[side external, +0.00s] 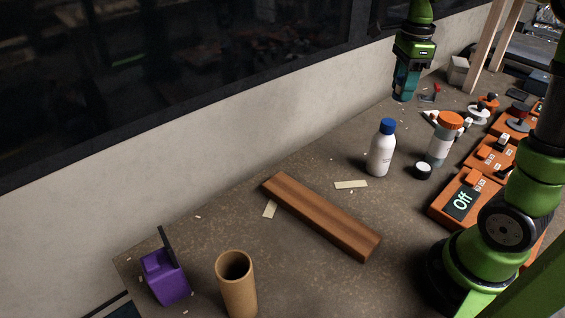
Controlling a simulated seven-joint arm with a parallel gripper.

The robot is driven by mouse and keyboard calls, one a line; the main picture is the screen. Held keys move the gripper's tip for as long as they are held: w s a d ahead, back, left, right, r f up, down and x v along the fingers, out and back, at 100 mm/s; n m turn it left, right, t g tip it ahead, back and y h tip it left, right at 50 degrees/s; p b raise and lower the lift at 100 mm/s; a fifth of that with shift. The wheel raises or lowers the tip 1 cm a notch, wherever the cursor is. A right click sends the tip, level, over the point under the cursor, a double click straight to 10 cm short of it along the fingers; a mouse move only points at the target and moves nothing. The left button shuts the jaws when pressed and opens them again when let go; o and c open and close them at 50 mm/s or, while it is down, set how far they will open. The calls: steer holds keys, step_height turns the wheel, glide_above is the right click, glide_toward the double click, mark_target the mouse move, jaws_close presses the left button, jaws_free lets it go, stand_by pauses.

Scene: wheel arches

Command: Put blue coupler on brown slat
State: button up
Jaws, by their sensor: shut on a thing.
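The brown slat (322,215) lies flat on the table in the middle of the view, running from upper left to lower right. Its top is bare. My gripper (403,92) is at the top of the view, behind and to the right of the slat and well away from it. It points down and is shut on a small blue thing, which I take to be the blue coupler (408,80). The coupler's outline is hard to separate from the fingers at this size.
A white bottle with a blue cap (381,150), an orange-capped jar (441,140) and a small black-and-white lid (422,170) stand right of the slat. Orange boxes (455,200) line the right. A brown tube (238,285) and purple object (165,278) stand front left.

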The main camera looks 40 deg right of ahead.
steer(key=w+a+n, duration=0.3)
steer(key=a+n, duration=0.6)
steer(key=a, duration=0.5)
steer(key=n, duration=0.7)
glide_above(318, 209)
step_height(318, 209, down, 19)
steer(key=shift+f, duration=0.1)
steer(key=o, duration=1)
